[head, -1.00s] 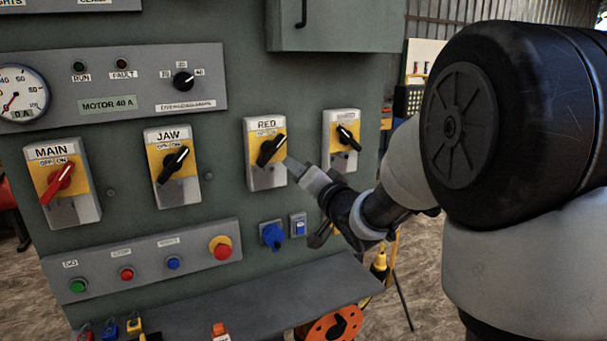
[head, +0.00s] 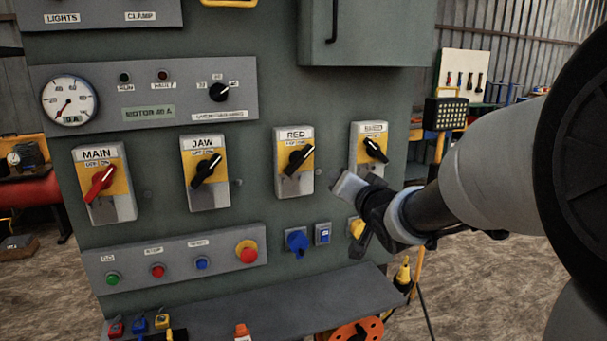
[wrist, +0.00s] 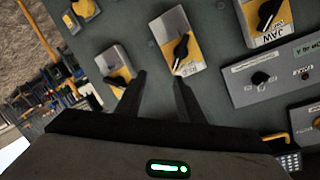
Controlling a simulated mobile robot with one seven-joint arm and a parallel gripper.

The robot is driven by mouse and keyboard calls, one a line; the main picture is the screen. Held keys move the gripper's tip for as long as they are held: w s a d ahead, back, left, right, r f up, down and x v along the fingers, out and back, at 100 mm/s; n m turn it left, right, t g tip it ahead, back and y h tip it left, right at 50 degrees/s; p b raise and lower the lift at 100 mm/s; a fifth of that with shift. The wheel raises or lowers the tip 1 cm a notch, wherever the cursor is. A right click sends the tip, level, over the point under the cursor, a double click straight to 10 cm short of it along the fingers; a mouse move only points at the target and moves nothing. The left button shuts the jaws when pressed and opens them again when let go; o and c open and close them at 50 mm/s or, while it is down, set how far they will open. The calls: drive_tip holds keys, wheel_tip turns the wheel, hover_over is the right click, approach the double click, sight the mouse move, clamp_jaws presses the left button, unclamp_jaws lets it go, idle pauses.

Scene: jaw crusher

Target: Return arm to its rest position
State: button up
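My gripper (head: 350,187) is in front of the grey-green control panel (head: 265,120), between the RED switch (head: 295,165) and the rightmost switch (head: 370,145), below and left of the latter. In the wrist view my gripper (wrist: 162,82) has its two dark fingers spread apart, with nothing between them. The RED switch also shows past the fingertips in the wrist view (wrist: 178,45). The fingers appear clear of both switches. My arm reaches in from the right in the head view.
The MAIN switch (head: 105,185) and JAW switch (head: 206,175) are to the left. A button strip (head: 175,262) and a shelf (head: 280,308) lie below. A cabinet box (head: 365,35) juts out above. Open floor (head: 480,285) lies to the right.

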drive_tip(key=s+d+r+n+g+h+p, duration=0.1)
drive_tip(key=s+d+g+h+p, duration=0.1)
drive_tip(key=s, duration=0.6)
drive_tip(key=s+d+r+n+g+h+p, duration=0.1)
drive_tip(key=s+d+r+g+p, duration=0.15)
drive_tip(key=s, duration=0.45)
drive_tip(key=s+a+f+n+g+p, duration=0.1)
drive_tip(key=s+f+g, duration=0.1)
drive_tip(key=s, duration=0.7)
drive_tip(key=s+a+f+n+g+p, duration=0.1)
drive_tip(key=s+n+g, duration=0.1)
drive_tip(key=s, duration=0.7)
drive_tip(key=shift+s+a+f+g, duration=0.2)
drive_tip(key=shift+f+g, duration=0.2)
drive_tip(key=shift+g, duration=0.45)
drive_tip(key=shift+w, duration=0.1)
